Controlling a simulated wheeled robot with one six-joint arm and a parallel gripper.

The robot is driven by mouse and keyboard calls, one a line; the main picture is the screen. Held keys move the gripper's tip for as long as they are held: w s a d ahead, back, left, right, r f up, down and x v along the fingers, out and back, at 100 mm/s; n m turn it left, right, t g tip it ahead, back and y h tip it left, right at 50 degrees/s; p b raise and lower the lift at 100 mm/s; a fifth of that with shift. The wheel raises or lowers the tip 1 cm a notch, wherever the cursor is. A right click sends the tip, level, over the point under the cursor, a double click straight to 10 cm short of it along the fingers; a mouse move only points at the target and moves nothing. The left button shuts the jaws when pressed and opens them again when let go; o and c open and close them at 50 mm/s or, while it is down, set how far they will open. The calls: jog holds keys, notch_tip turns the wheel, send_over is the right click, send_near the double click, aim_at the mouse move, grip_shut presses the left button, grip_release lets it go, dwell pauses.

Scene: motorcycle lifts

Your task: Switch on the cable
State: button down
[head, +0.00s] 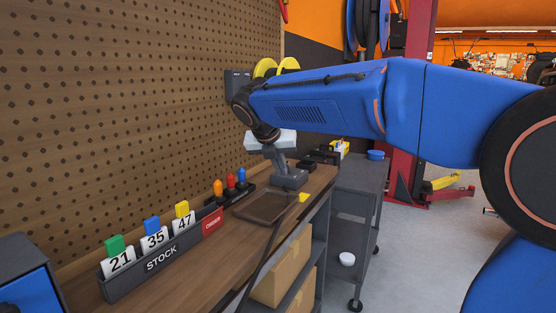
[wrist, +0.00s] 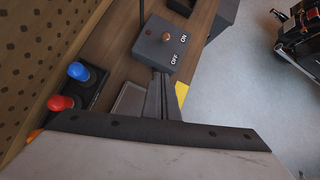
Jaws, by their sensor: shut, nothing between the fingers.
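A grey switch box (wrist: 164,48) sits on the wooden bench, with a copper-coloured knob (wrist: 166,37) on its top face. White ON and OFF lettering lies along one side of that face. I cannot tell which way the knob is set. A black cable (wrist: 141,10) runs up from the box's far side in the wrist view. My gripper (wrist: 161,82) is shut and empty, its tips at the box's near edge by the OFF end; I cannot tell if they touch. In the head view my gripper (head: 283,165) points down over the box (head: 291,180), hiding the knob.
A blue knob (wrist: 78,71) and a red knob (wrist: 62,103) stand in a dark holder beside a shallow tray (head: 264,207). A STOCK rack (head: 158,260) with number cards lies nearer. The pegboard wall (head: 130,110) bounds the left; open floor lies right.

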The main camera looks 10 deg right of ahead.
aim_at(288, 167)
jog(key=x, duration=0.2)
jog(key=shift+w+d+f, duration=0.15)
jog(key=shift+f, duration=0.15)
jog(key=shift+w+d+r, duration=0.2)
jog(key=shift+w, duration=0.25)
jog(key=shift+w+d+r, duration=0.15)
jog(key=shift+w+r, duration=0.1)
jog(key=shift+w, duration=0.25)
jog(key=shift+w+d+r, duration=0.15)
jog(key=shift+w, duration=0.25)
jog(key=shift+w+d+r, duration=0.15)
jog(key=shift+w+r, duration=0.05)
jog(key=shift+w, duration=0.2)
